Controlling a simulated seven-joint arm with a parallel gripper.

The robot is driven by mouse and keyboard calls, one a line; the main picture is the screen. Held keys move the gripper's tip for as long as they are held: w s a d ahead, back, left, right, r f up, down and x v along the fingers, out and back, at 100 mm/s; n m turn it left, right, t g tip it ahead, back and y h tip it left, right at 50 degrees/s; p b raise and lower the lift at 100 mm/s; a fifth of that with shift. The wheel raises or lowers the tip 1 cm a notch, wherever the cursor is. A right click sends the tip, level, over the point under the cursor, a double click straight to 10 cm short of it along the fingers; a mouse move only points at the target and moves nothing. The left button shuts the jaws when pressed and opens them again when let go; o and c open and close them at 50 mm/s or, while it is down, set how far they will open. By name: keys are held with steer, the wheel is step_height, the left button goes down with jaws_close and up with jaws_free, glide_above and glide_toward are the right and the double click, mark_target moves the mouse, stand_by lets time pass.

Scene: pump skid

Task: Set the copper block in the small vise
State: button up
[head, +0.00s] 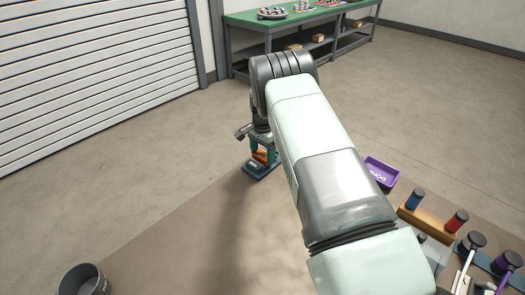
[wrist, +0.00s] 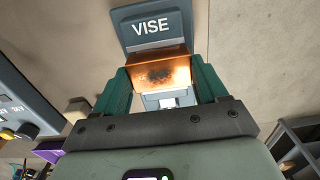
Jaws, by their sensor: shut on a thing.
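The copper block (wrist: 160,73) is orange and shiny, with a dark smudge on its face. My gripper (wrist: 159,78) is shut on it, with one teal finger on each side. The small vise, labelled VISE (wrist: 152,28), is blue-grey and lies right beyond the block in the wrist view. A paler grey part shows below the block, between the fingers. In the head view my gripper (head: 263,142) points down at the vise (head: 261,170), with orange showing between them. My arm and fingers hide part of this spot, so I cannot tell whether the block rests between the jaws.
A purple bin (head: 381,173) and a wooden rack (head: 428,216) with blue and red cylinders stand right of my arm. Several tools lie at the lower right. A grey bucket (head: 83,281) is at the lower left. The mat left of my arm is clear.

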steer(key=o, duration=1)
step_height(320, 180, up, 11)
steer(key=shift+f, duration=0.1)
